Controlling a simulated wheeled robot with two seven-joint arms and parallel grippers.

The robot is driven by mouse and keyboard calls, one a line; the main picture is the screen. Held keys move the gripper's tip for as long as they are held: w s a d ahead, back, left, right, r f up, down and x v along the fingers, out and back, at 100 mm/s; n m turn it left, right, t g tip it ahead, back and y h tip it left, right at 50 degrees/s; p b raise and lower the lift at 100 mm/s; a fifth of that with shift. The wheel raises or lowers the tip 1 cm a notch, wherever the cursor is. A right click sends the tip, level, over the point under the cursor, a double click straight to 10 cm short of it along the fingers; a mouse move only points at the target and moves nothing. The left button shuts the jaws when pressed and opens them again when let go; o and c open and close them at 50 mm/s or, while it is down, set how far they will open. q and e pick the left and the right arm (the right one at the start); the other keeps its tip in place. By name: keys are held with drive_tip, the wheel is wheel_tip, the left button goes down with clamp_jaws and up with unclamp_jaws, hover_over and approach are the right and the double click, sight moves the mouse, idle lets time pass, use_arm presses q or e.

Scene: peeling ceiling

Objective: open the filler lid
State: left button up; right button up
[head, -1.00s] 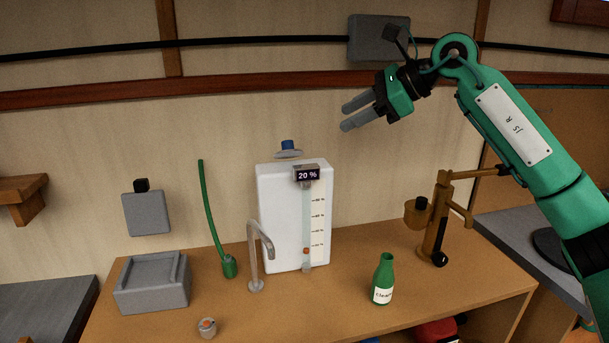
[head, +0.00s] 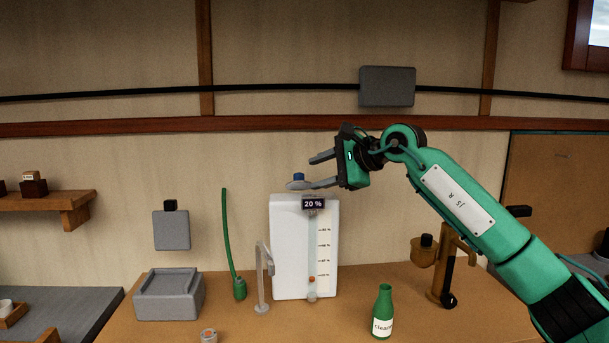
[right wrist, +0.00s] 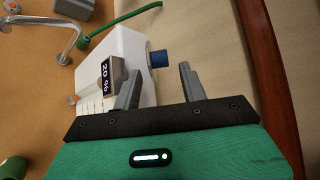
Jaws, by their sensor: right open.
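The white filler tank (head: 290,250) stands on the wooden counter with a "20 %" display (head: 313,204) near its top. The lid's blue knob (head: 298,177) sits above the tank top; the grey disc under it partly merges with my lower finger in the head view. My right gripper (head: 311,172) is open, pointing left, with its fingers close to the knob. In the right wrist view the blue knob (right wrist: 159,58) lies just past the two fingertips (right wrist: 158,72), roughly between them, and no grip on it shows. My left gripper is not in view.
A clear tap (head: 262,280), a green hose (head: 228,240) and a grey box (head: 168,295) stand left of the tank. A green bottle (head: 382,310) and a brass tap (head: 440,265) stand to its right. A grey wall box (head: 387,86) is above.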

sight(303, 176)
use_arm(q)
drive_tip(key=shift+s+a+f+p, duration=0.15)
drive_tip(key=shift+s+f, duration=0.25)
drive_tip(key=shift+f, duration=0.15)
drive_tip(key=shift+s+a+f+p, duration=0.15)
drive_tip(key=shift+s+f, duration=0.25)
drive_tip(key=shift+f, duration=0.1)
use_arm(e)
drive_tip(key=x, duration=0.5)
drive_tip(key=c, duration=0.9)
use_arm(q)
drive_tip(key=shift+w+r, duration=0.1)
use_arm(e)
drive_tip(key=shift+r, duration=0.15)
